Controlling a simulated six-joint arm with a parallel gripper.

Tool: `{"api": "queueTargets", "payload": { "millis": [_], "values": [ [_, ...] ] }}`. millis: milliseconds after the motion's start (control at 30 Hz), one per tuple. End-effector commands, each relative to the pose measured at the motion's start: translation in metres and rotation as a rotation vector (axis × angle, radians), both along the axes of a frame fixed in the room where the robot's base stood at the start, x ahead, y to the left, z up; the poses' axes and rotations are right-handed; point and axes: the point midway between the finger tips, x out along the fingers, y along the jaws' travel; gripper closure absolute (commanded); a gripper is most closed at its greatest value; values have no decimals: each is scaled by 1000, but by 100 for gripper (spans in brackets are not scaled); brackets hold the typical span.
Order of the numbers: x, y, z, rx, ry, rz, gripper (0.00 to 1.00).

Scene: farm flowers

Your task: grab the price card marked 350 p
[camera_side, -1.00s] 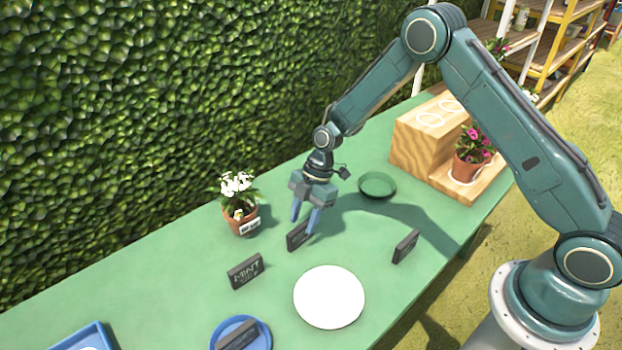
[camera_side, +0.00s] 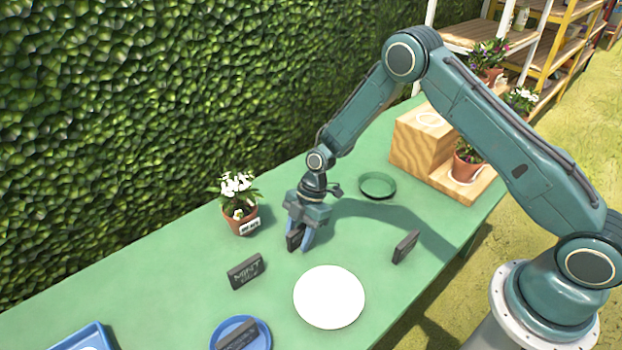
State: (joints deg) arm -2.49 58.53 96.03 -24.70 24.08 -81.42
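Several small dark cards are on the green table. One dark card (camera_side: 294,240) stands between the fingers of my gripper (camera_side: 300,238), partly hidden by them; its writing cannot be read. The fingers are low at the table on either side of this card, and I cannot tell whether they press on it. Another card (camera_side: 245,272) at the lower left reads MINT with a smaller line below. A third card (camera_side: 405,247) stands to the right, its face too small to read. One more card (camera_side: 237,337) lies in the blue plate (camera_side: 262,338). I cannot make out 350 p on any card.
A white plate (camera_side: 329,297) lies in front of my gripper. A potted white flower (camera_side: 239,205) stands to its left. A green dish (camera_side: 378,184) and a wooden stepped stand (camera_side: 419,140) are behind right. A blue tray (camera_side: 88,337) is at the lower left.

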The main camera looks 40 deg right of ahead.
Motion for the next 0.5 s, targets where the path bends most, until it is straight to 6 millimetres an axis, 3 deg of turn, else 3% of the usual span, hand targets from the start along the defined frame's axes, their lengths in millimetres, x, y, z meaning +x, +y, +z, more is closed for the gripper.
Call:
{"api": "queueTargets", "payload": {
  "millis": [167, 367, 500],
  "values": [
    [0, 0, 0, 0, 0, 0, 60],
    [0, 0, 0, 0, 0, 0, 97],
    [0, 0, 0, 0, 0, 0, 100]
  ]
}}
